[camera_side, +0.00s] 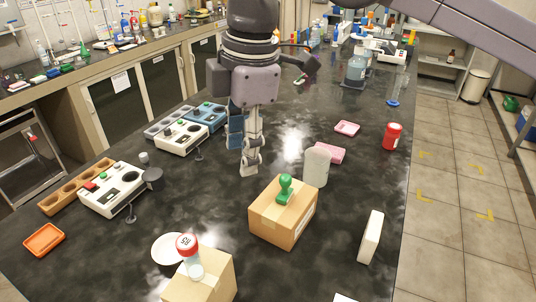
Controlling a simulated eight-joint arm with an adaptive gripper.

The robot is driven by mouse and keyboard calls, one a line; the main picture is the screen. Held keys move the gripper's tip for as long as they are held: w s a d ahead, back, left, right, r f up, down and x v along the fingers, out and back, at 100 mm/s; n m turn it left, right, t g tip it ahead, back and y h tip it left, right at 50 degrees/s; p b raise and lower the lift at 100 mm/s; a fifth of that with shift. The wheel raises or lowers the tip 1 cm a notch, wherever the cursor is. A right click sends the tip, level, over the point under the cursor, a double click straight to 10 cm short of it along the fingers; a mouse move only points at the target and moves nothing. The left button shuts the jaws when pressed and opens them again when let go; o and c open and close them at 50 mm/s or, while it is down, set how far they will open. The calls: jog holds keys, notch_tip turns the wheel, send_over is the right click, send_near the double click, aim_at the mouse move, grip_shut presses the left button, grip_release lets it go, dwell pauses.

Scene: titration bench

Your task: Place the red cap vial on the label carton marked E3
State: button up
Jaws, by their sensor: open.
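A vial with a red cap (187,242) appears to stand upright on a cardboard carton (216,287) at the bottom of the picture. Dark characters on a white patch at its cap are too small to read surely. A second carton (272,222) stands right of the middle, with a green-handled stamp (285,188) on top and a white label on its right side. I cannot read E3 on either carton. My gripper (249,170) points down over the black bench, behind the second carton. It is open and empty, apart from the vial and both cartons.
A pale cylinder (316,167), pink pads (329,153) and a red canister (392,136) stand to the right. A white block (370,237) stands near the right edge. Instruments (113,190), an orange tray (44,240) and a white dish (168,249) lie left. Bench between gripper and dish is clear.

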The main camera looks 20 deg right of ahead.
jog(key=d+f+m+t, duration=0.2)
jog(key=d+m, duration=0.3)
jog(key=d, duration=0.7)
jog(key=d+f+m+t, duration=0.15)
jog(key=d+m, duration=0.35)
jog(key=d, duration=0.6)
jog(key=s+d+f+m+t, duration=0.1)
jog(key=s+d+f+m, duration=0.3)
jog(key=s+d+f, duration=0.1)
jog(key=s+d+f+m+t+h, duration=0.1)
jog(key=s+d+f+m, duration=0.4)
jog(key=d+f, duration=0.3)
jog(key=shift+d, duration=1.25)
jog(key=shift+t, duration=0.25)
